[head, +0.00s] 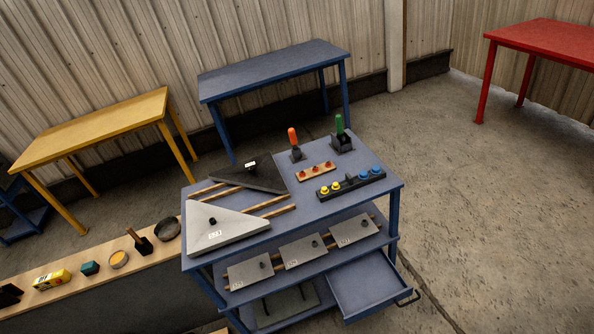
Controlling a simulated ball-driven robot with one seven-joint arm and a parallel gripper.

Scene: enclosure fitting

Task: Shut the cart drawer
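The blue cart (392,188) stands in the middle of the head view, seen from above and tilted. Its drawer (368,285) is a shallow blue tray at the lower right, below the middle shelf. The drawer is pulled out toward the lower right, and its inside looks empty. A dark bar handle (408,298) is on its outer edge. The drawer's inner end is hidden under the shelf. My gripper is not in view.
The cart top holds triangular plates (222,232), an orange-handled tool (292,138), a green-handled tool (340,125) and a button strip (350,186). A wooden bench (70,287) adjoins the left. Yellow (95,122), blue (272,68) and red (548,38) tables stand behind. Floor (490,220) right of the cart is clear.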

